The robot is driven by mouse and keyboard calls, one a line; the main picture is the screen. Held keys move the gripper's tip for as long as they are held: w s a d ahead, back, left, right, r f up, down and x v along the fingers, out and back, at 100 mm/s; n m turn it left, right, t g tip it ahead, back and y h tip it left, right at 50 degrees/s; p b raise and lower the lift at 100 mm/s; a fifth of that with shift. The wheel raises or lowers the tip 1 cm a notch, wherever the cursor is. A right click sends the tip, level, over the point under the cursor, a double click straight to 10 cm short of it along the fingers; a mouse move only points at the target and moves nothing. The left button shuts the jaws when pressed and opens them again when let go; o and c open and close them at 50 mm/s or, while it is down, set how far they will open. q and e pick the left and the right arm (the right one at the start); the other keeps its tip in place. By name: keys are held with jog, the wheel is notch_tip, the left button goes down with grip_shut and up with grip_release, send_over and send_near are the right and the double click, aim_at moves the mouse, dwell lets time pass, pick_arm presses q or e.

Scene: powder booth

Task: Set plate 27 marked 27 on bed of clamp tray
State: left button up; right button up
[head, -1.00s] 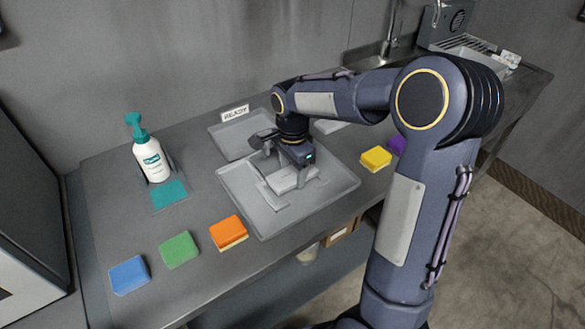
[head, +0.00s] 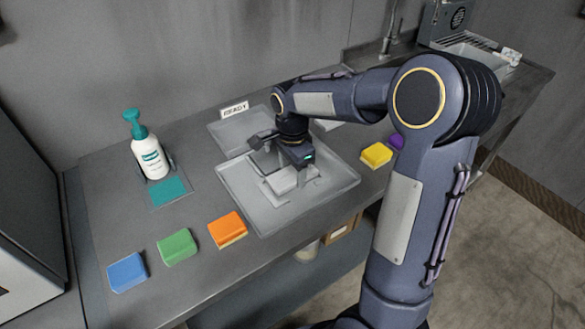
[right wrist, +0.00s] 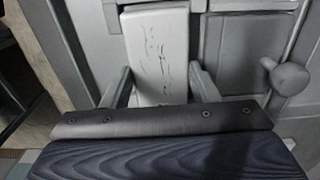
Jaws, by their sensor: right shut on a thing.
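The clamp tray (head: 240,192) is a shallow grey tray at the middle of the bench. My right gripper (head: 284,173) points down over its bed, shut on a pale plate (head: 283,182). In the right wrist view the plate (right wrist: 157,60) is a white slab with dark crack-like marks, between the two fingers (right wrist: 160,88). I cannot read a number on it, and cannot tell whether it rests on the bed. A round grey knob on a rod (right wrist: 290,78) stands to the right in that view. My left gripper is not in view.
A second grey tray lies behind, by a READY sign (head: 234,109). A pump bottle (head: 150,155) stands at the left. My right arm hides part of the bench.

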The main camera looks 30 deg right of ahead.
jog(key=shift+f, duration=0.25)
dwell(0.3)
jog(key=shift+f+b, duration=0.3)
jog(key=shift+b, duration=0.1)
jog(key=shift+f, duration=0.15)
dwell(0.5)
jog(key=o, duration=1.4)
jog(key=shift+c, duration=0.2)
notch_tip(320, 180, up, 7)
jog(key=shift+r, duration=0.2)
jog(key=shift+s+r, duration=0.15)
jog(key=shift+r, duration=0.15)
